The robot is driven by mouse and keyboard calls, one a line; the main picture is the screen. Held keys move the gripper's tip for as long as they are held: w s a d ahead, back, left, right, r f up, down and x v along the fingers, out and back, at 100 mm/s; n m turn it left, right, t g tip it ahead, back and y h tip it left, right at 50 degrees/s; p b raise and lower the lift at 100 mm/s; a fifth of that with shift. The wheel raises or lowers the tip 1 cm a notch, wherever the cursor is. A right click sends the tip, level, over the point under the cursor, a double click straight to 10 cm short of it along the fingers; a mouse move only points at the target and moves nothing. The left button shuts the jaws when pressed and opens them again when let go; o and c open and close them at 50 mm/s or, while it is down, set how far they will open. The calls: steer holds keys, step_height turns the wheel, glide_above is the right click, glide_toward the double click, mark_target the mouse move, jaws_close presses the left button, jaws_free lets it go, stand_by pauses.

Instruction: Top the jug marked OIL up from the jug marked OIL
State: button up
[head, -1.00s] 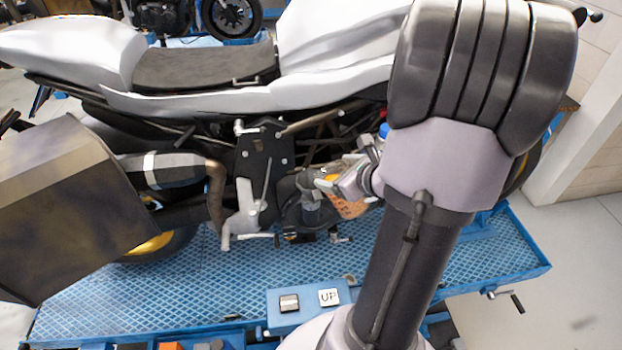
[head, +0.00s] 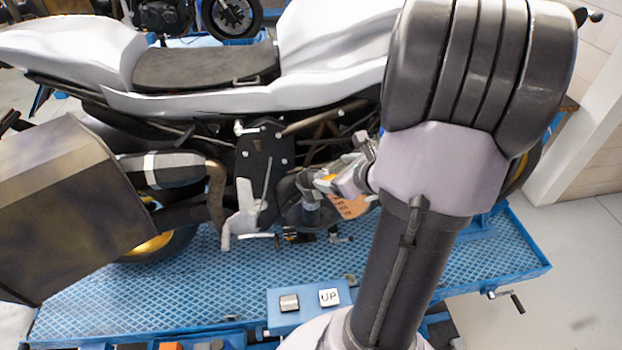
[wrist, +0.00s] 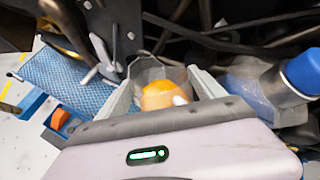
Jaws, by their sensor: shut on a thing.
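My gripper (wrist: 165,75) is shut on a see-through grey jug (wrist: 150,70) with something orange (wrist: 160,96) inside or behind its wall. In the head view my gripper (head: 340,182) is beside the motorcycle's engine area, with a bit of orange between its fingers. A clear bottle or jug (wrist: 250,88) with a blue cap (wrist: 302,72) lies to the right of my gripper in the wrist view. No OIL marking can be read on either vessel. The head view does not show the blue cap; my arm covers much of that side.
A silver motorcycle (head: 200,98) stands on a blue lift platform (head: 205,290) behind my gripper. Its footpeg bracket (head: 243,208) is left of my gripper. A control box with an UP button (head: 329,297) is at the platform's front edge. A large dark box (head: 75,210) fills the left.

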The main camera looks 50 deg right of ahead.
steer(key=shift+w, duration=0.1)
stand_by(0.8)
steer(key=shift+w+a+r+n+g+p, duration=0.15)
steer(key=shift+w+r+g+p, duration=0.25)
steer(key=shift+g+p, duration=0.4)
steer(key=shift+w+r+n+g+p, duration=0.3)
steer(key=shift+w+g+p, duration=0.1)
steer(key=shift+g+p, duration=0.4)
stand_by(5.5)
